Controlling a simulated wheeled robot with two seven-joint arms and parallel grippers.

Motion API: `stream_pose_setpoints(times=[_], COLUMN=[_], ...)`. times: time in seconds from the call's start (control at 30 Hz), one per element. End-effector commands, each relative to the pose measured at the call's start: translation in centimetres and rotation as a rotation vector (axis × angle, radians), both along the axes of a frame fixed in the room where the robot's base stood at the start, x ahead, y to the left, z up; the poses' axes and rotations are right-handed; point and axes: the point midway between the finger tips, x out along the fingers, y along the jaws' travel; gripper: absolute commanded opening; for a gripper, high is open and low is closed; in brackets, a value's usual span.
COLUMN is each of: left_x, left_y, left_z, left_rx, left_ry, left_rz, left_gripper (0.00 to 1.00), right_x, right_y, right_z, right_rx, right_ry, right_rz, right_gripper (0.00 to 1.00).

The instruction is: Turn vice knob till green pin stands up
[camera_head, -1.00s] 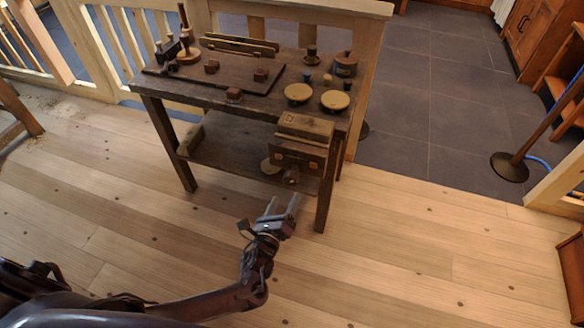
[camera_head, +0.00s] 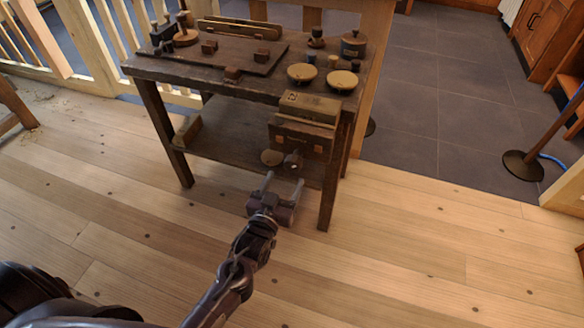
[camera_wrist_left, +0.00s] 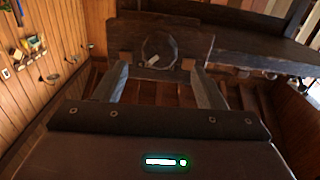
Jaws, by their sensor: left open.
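The vice (camera_head: 302,138) is a wooden block on the front edge of the workbench. A small pale mark shows on the knob; I cannot make out a green pin. My right gripper is not in view.
The dark workbench (camera_head: 240,98) carries a board with small blocks, two pale round discs (camera_head: 301,73) and several turned pieces. A bench leg (camera_head: 328,185) stands right of my gripper. The plank floor in front is clear. A post on a round base (camera_head: 523,165) stands at right.

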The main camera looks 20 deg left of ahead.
Motion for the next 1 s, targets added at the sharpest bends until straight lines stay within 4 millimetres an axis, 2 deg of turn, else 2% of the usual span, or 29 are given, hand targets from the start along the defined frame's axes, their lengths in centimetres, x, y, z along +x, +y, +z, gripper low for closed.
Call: stream_pose_setpoints(times=[0.2, 0.4, 0.77, 1.0], left_x=[3.8, 6.0, 6.6, 6.6], left_y=[-0.1, -0.2, -0.3, -0.3], left_z=[0.1, 0.0, 0.0, 0.0], left_rx=[0.003, 0.004, 0.004, 0.005], left_ry=[-0.003, -0.001, 0.001, 0.001], left_rz=[0.0, 0.0, 0.0, 0.0], left_gripper=[0.64, 0.64, 0.64, 0.33], right_x=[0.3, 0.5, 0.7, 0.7], right_y=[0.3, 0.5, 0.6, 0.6], right_z=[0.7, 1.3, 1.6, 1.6], right_rx=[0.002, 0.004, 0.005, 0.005], right_ry=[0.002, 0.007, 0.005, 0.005], right_rz=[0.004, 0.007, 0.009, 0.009], right_gripper=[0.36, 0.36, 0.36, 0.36])
